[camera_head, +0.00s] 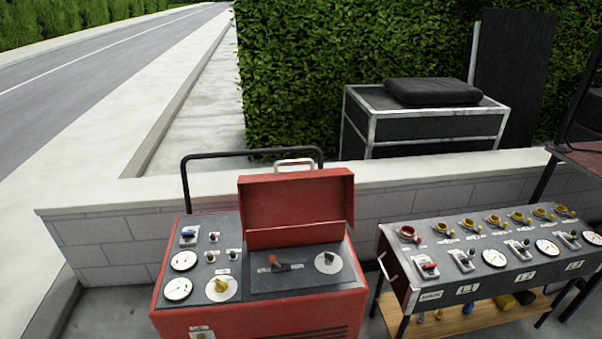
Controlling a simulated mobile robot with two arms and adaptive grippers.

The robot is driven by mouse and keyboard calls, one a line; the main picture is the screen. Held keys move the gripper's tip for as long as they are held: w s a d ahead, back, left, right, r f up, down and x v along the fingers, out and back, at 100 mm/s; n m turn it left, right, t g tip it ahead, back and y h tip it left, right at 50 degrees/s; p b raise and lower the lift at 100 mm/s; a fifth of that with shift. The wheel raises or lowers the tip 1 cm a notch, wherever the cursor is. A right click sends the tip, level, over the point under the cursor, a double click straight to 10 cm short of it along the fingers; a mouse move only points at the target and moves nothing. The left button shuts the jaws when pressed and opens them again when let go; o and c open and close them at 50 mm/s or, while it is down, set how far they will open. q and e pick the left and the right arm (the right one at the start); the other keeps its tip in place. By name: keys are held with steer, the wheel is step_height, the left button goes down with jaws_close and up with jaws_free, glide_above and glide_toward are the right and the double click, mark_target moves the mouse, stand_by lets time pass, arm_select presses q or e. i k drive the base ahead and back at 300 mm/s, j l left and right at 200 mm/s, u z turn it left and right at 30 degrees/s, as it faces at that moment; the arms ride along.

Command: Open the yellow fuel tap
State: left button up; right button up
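A red machine (260,321) stands at the lower middle with its red lid (296,200) raised. A yellow knob (221,285) sits on a round white dial plate on the left part of its grey top panel. It looks like the yellow fuel tap, but its label is too small to read. I cannot tell from its angle whether it is open. Neither of my grippers is in view.
A grey control panel (455,262) on a stand at the right carries gauges, levers, a red handwheel (407,234) and several yellow handwheels. A low block wall (100,241) runs behind both. A black case (425,130) stands beyond it. A black handle (250,154) rises behind the red machine.

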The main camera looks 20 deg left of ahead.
mark_target(221, 286)
steer(key=u, duration=1.45)
